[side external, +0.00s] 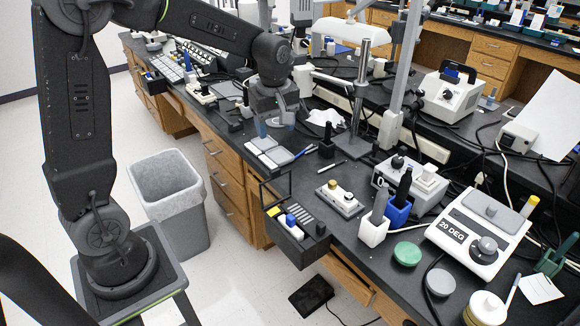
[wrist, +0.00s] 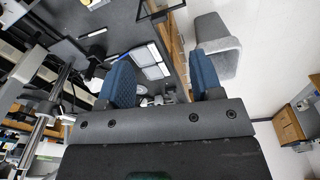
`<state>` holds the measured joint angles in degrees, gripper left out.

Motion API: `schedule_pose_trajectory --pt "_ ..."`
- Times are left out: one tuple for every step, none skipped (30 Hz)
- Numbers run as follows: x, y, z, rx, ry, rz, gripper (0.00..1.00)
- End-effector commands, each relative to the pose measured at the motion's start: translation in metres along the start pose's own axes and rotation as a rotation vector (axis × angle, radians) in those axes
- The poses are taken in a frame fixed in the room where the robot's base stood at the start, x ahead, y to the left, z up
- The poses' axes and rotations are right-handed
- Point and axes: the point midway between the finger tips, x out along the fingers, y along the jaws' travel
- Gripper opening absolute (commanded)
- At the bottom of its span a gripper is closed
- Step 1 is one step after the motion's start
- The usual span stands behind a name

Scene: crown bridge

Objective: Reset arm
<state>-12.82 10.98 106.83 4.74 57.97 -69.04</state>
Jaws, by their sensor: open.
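My gripper (side external: 277,122) hangs from my black arm over the bench's left part, in the side external view. Its blue-padded fingers are apart with nothing held between them. The wrist view also shows the gripper (wrist: 160,62), with the two fingers spread and bench and floor beyond. White and grey flat blocks (side external: 268,152) lie on the bench just below the gripper; they show between the fingers in the wrist view (wrist: 150,62). I cannot tell the exact gap between fingertips and blocks. A small metal fixture (side external: 340,198) with a gold-coloured knob sits farther right on the bench.
A grey waste bin (side external: 172,200) stands on the floor left of the bench. A black open box (side external: 295,240) hangs at the bench's front edge. A lamp stand (side external: 360,95), a white cup (side external: 372,230) with tools and a 20 DEG device (side external: 480,230) crowd the bench.

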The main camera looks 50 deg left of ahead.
Motion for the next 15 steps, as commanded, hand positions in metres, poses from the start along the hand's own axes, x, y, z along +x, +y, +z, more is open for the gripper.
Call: schedule_pose_trajectory --pt "-0.016 -0.009 0.011 0.085 0.01 0.035 0.6" --pt "-0.024 -0.015 0.018 0.144 0.016 0.055 0.6" --pt "-0.035 -0.025 0.027 0.227 0.024 0.081 0.6" --pt "-0.042 -0.032 0.034 0.29 0.032 0.1 0.6" --pt "-0.048 -0.04 0.041 0.353 0.04 0.118 0.6" --pt "-0.056 -0.05 0.05 0.437 0.053 0.143 0.6" --pt "-0.061 -0.057 0.056 0.5 0.064 0.161 0.6" --pt "-0.066 -0.065 0.062 0.562 0.077 0.179 0.6" --pt "-0.071 -0.076 0.071 0.646 0.093 0.202 0.6" --pt "-0.075 -0.085 0.076 0.708 0.107 0.219 0.6" --pt "-0.078 -0.093 0.082 0.77 0.121 0.236 0.6" --pt "-0.081 -0.104 0.09 0.851 0.142 0.258 0.6" --pt "-0.083 -0.112 0.095 0.909 0.158 0.273 0.6" --pt "-0.084 -0.119 0.1 0.965 0.175 0.288 0.6" --pt "-0.085 -0.128 0.105 1.036 0.196 0.304 0.6"
